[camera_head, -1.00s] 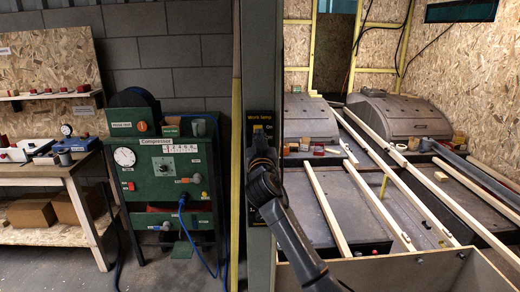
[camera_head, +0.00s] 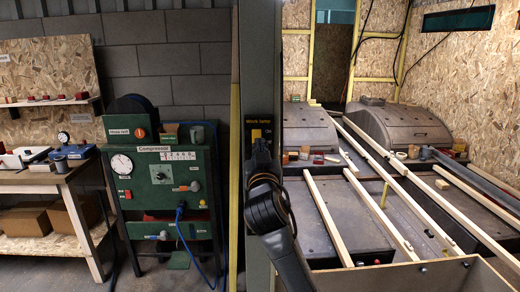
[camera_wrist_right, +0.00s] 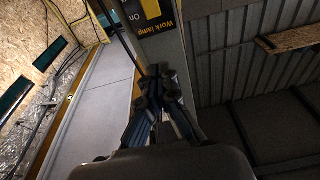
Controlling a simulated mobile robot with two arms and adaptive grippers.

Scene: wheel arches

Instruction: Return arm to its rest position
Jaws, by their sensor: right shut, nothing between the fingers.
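My right gripper (camera_head: 262,148) is shut and empty. In the head view it overlaps the lower part of the black and yellow work lamp switch panel (camera_head: 257,121) on the grey post (camera_head: 258,60). In the right wrist view the gripper (camera_wrist_right: 153,78) points at the post, and the panel (camera_wrist_right: 152,12) lies just beyond its fingertips. I cannot tell whether the fingers touch the panel. My right arm comes up from the bottom of the head view. My left gripper is not in view.
A green compressor cabinet (camera_head: 165,200) stands left of the post. A workbench (camera_head: 40,178) is farther left. On the right, wooden battens (camera_head: 328,220) lie across a flat dark bed with grey wheel arches (camera_head: 402,125). A wooden board edge (camera_head: 400,277) crosses the lower right.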

